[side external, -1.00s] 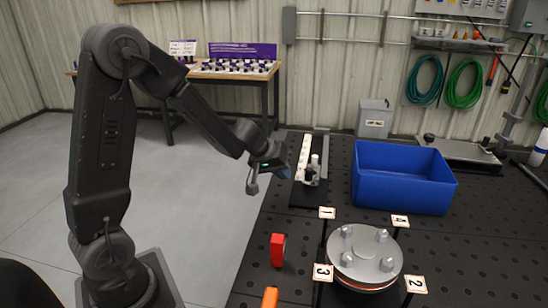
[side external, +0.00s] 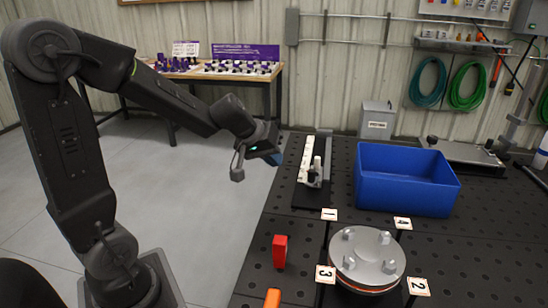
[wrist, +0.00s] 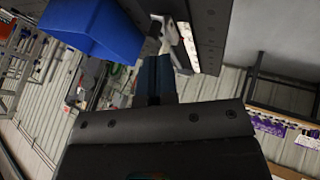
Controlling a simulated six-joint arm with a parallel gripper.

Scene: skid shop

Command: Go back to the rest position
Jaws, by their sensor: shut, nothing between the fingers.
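My gripper (side external: 274,156) is at the end of my arm, left of the black table's back left part, in the air and apart from everything on the table. In the wrist view its fingers (wrist: 155,78) are together with nothing between them. The white strip fixture (side external: 306,158) on its dark base stands to the right of my gripper. The round metal flange (side external: 366,256) with several bolts sits at the front of the table, well away from my gripper.
A blue bin (side external: 404,190) stands on the table right of the fixture; it also shows in the wrist view (wrist: 92,28). A red block (side external: 280,251) and an orange block (side external: 272,298) are at the table's front left. Numbered tags surround the flange. Left of the table is open floor.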

